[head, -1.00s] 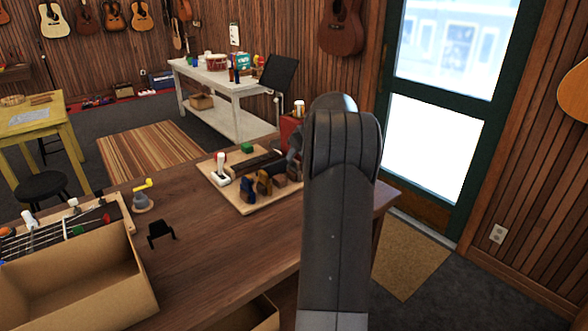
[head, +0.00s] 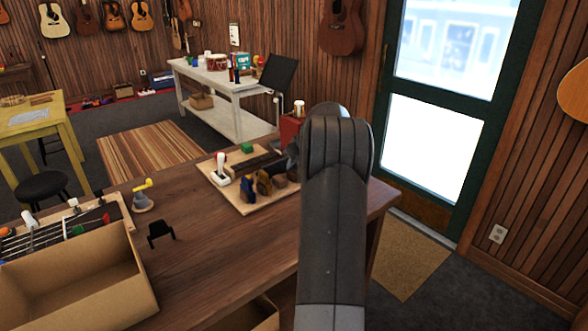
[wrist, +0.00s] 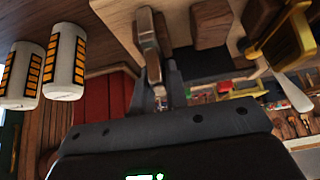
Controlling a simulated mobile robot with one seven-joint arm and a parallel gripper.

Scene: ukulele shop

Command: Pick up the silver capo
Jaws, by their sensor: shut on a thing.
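The silver capo (wrist: 148,45) shows in the wrist view as a narrow metallic piece, upright in the picture. My gripper (wrist: 163,92) is shut on its lower end there; the fingertips are small and partly hidden. Behind it is the wooden board (wrist: 118,25), and I cannot tell whether the capo still touches it. In the head view my arm covers most of the gripper and the capo. The board (head: 250,208) lies on the brown workbench (head: 210,255), just left of my arm.
On the board stand a white clamp-like item (head: 220,172), blue and tan pieces (head: 247,189) and a green block (head: 247,148). A black stand (head: 160,234), a grey cone-shaped item (head: 142,203) and an open cardboard box (head: 90,290) are further left. White cans (wrist: 66,62) are close in the wrist view.

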